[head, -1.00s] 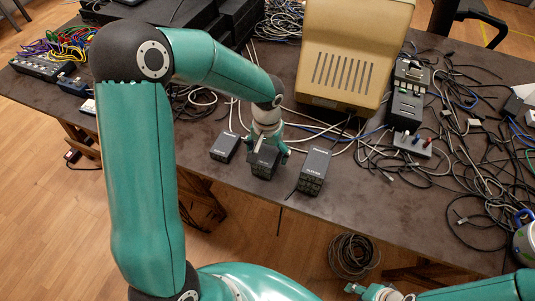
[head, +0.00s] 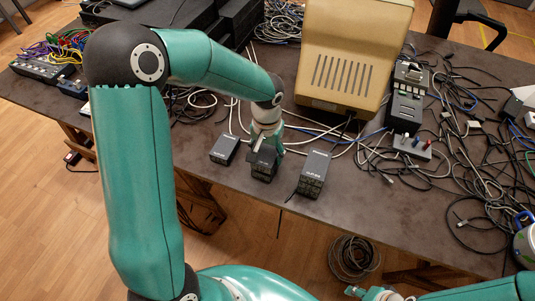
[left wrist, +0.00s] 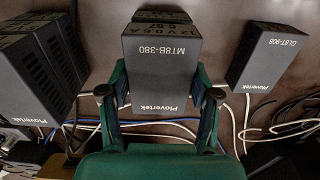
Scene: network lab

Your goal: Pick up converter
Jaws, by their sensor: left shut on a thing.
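Three dark box-shaped devices stand in a row near the table's front edge. The middle one, the converter (head: 263,165), carries the marks MT8B-380 and Plovertek, readable in the left wrist view (left wrist: 160,75). My left gripper (head: 266,149) is shut on it, with one finger on each side. It is at or close to the table top; I cannot tell whether it touches. My right gripper (head: 354,291) is at the bottom edge of the head view, away from the table, and its fingers are too small to judge.
A smaller box (head: 224,149), marked GLBT-908 in the left wrist view (left wrist: 266,55), stands left of the converter. A larger box (head: 314,173) stands right. Behind are a beige case (head: 350,50) and loose cables. The table front (head: 345,210) is clear.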

